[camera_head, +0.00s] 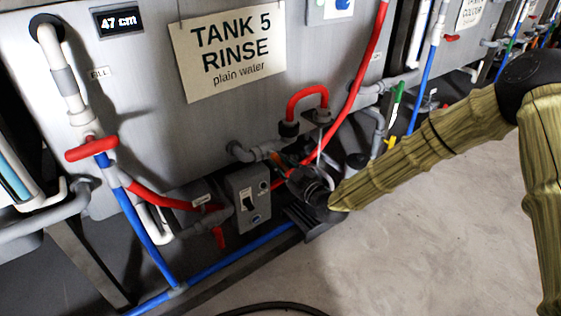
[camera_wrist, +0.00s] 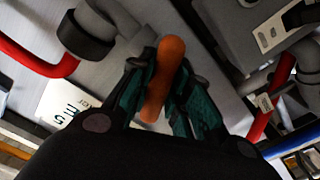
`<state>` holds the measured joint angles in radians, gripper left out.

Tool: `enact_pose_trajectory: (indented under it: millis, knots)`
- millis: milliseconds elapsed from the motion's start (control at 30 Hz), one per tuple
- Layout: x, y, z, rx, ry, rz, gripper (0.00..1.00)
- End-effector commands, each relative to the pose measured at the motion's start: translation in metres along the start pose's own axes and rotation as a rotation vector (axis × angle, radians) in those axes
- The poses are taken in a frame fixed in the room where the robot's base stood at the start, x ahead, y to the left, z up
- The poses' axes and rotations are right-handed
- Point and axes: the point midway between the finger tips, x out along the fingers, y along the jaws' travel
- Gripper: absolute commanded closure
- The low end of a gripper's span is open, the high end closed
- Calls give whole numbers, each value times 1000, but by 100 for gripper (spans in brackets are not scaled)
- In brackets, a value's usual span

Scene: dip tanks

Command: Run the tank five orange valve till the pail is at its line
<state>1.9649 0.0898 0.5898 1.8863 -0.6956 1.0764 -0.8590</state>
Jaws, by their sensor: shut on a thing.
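The orange valve handle (camera_wrist: 162,78) stands between the two green-padded fingers of my gripper (camera_wrist: 158,98) in the wrist view, and the fingers are closed on it. In the head view my gripper (camera_head: 291,174) is at the grey pipework low on the front of the tank marked TANK 5 RINSE (camera_head: 140,90). There the arm hides most of the valve. I cannot make out the pail or its line in either view. The tank's display (camera_head: 119,21) reads 47 cm.
A red handle (camera_head: 91,149) is on the fill pipe at the left. A grey switch box (camera_head: 248,198) sits just left of my gripper. Red hoses and blue pipes run close by. The concrete floor (camera_head: 430,220) at the right is clear.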

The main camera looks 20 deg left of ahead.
Motion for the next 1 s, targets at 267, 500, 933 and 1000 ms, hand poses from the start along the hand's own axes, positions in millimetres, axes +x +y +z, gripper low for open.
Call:
enact_pose_trajectory:
  millis: [267,500,933,1000]
  knots:
    - [-1,2,-3,208,-2,1,100]
    - [-1,1,-2,377,-2,2,100]
    - [-1,0,0,528,-2,2,100]
    - [-1,0,0,534,-2,2,100]
